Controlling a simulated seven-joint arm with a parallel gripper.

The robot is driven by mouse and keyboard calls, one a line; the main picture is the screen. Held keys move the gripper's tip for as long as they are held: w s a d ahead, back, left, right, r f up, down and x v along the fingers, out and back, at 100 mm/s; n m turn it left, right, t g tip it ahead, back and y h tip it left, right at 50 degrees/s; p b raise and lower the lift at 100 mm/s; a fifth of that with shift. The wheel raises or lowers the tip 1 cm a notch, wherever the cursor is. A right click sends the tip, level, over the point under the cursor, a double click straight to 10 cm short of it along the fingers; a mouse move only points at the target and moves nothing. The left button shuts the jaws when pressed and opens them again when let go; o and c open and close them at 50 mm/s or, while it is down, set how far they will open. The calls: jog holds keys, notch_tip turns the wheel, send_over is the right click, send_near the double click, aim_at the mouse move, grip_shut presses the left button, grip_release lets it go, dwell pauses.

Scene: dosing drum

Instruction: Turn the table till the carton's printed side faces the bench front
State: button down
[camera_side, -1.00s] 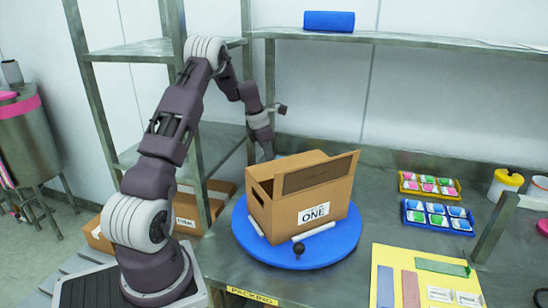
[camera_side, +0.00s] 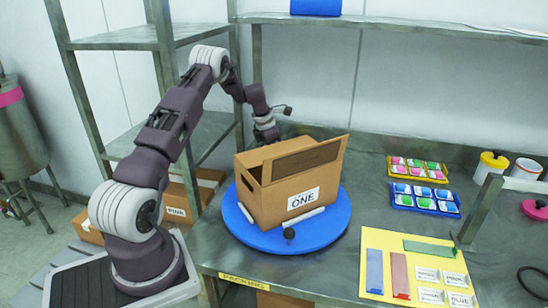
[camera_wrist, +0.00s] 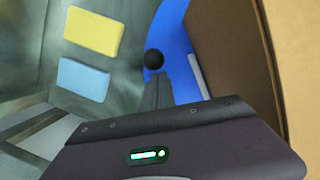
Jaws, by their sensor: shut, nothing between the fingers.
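The brown carton (camera_side: 270,201) stands on the round blue table (camera_side: 238,227), a flap raised. Its printed side, with a white "ONE" label (camera_side: 303,199), faces the side camera, at an angle to the bench's front edge. A black knob (camera_side: 289,234) stands on the table's near rim. My gripper (camera_side: 268,138) is shut and empty behind the carton's far left side; its fingertips are hard to make out. In the wrist view a black knob (camera_wrist: 153,60) is just ahead of my gripper, on the blue table (camera_wrist: 178,35), with the carton (camera_wrist: 225,60) at the right. Contact is unclear.
White strips (camera_side: 304,216) lie along the carton's base. Trays of coloured packs (camera_side: 425,199) and a yellow mat (camera_side: 380,240) are to the right. A metal shelf (camera_side: 400,27) spans the back. Yellow (camera_wrist: 93,32) and light-blue (camera_wrist: 83,79) pads show in the wrist view.

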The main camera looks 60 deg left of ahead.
jog(key=shift+w, duration=0.15)
jog(key=shift+w+d+m+h, duration=0.1)
jog(key=shift+w+d+m, duration=0.2)
jog(key=shift+w+m, duration=0.3)
jog(key=shift+w+d+m+h, duration=0.1)
jog(key=shift+w+d+m, duration=0.2)
jog(key=shift+w+m, duration=0.25)
jog(key=shift+w+d+m+h, duration=0.1)
jog(key=shift+w+d+m, duration=0.3)
jog(key=shift+w, duration=0.3)
jog(key=shift+w+d+m+g+h, duration=0.15)
jog(key=shift+w+d+m, duration=0.45)
jog(key=shift+w+m, duration=0.2)
jog(key=shift+w+d+m+g+h, duration=0.15)
jog(key=shift+w+d+m, duration=0.5)
jog(key=shift+w, duration=0.1)
jog(key=shift+w+d, duration=0.6)
jog(key=shift+d, duration=0.25)
jog(key=shift+w+d, duration=0.55)
jog(key=shift+d, duration=0.25)
jog(key=shift+d, duration=0.1)
